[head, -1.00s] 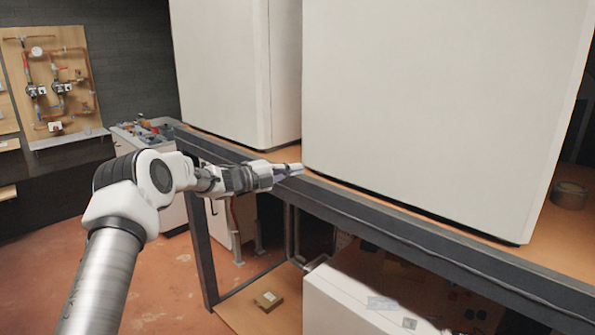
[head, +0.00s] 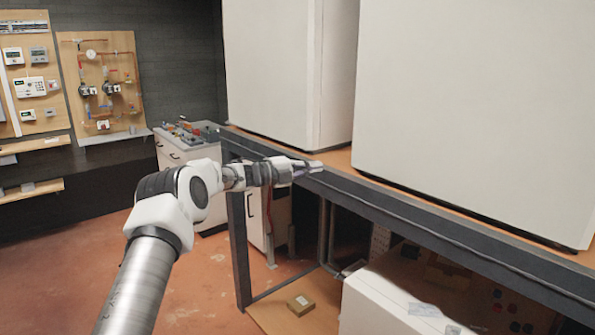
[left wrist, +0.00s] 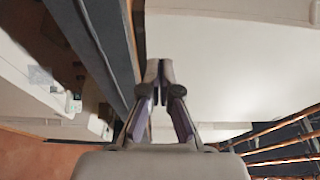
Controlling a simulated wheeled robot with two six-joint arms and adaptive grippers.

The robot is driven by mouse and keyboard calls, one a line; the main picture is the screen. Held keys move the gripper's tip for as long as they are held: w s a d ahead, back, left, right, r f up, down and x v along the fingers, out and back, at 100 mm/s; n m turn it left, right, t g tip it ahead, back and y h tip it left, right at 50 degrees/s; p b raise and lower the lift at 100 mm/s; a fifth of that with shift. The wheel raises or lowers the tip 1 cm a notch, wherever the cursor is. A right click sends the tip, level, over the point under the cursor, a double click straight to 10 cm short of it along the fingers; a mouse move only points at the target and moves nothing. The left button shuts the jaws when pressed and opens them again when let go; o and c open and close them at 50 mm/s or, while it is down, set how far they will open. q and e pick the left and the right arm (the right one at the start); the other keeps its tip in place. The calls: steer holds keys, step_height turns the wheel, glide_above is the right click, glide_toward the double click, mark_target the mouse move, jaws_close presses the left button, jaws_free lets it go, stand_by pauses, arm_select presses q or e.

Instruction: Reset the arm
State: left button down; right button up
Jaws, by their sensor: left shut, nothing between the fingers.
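My left arm comes in from the lower left in the head view. Its left gripper (head: 312,167) is in front of the dark front rail of the workbench (head: 400,207). In the left wrist view the fingertips of the left gripper (left wrist: 158,72) are together, with nothing between them. In that view the bench rail (left wrist: 97,45) runs along the left of the fingers. I cannot tell whether the fingers touch the rail. My right gripper is not in view.
Two large white cabinets (head: 268,70) (head: 470,110) stand on the bench. Wooden panels with pipework (head: 103,85) hang on the back wall. Open floor (head: 60,270) lies to the left.

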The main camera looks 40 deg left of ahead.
arm_select(q)
steer(key=a, duration=0.4)
steer(key=w+d+f+n+g+h, duration=0.2)
steer(key=d+f+n+g, duration=0.15)
steer(key=d+f, duration=1.7)
steer(key=s+d+f+n+g+y, duration=0.1)
steer(key=s+d+f+n, duration=0.4)
steer(key=f, duration=0.3)
steer(key=s+d+f+n+y, duration=0.1)
steer(key=s+d+f+n, duration=0.25)
steer(key=d+f, duration=0.35)
steer(key=s+d+f+n+g+y, duration=0.25)
steer(key=s+f, duration=0.35)
steer(key=s, duration=0.4)
steer(key=s+d+f+n+g+y, duration=0.1)
steer(key=s+f+n+g+y, duration=0.15)
steer(key=s+f, duration=0.55)
steer(key=s+a+n+g+y, duration=0.2)
steer(key=s+a+n+g, duration=0.1)
steer(key=s, duration=1)
steer(key=s+a+r+n+g+y, duration=0.1)
steer(key=s+a+n+g+y, duration=0.1)
steer(key=s, duration=1.1)
steer(key=a+n+g, duration=0.1)
steer(key=n, duration=0.1)
steer(key=shift+s+a+r+n, duration=0.15)
steer(key=shift+s+r+n, duration=0.15)
steer(key=shift+s, duration=0.05)
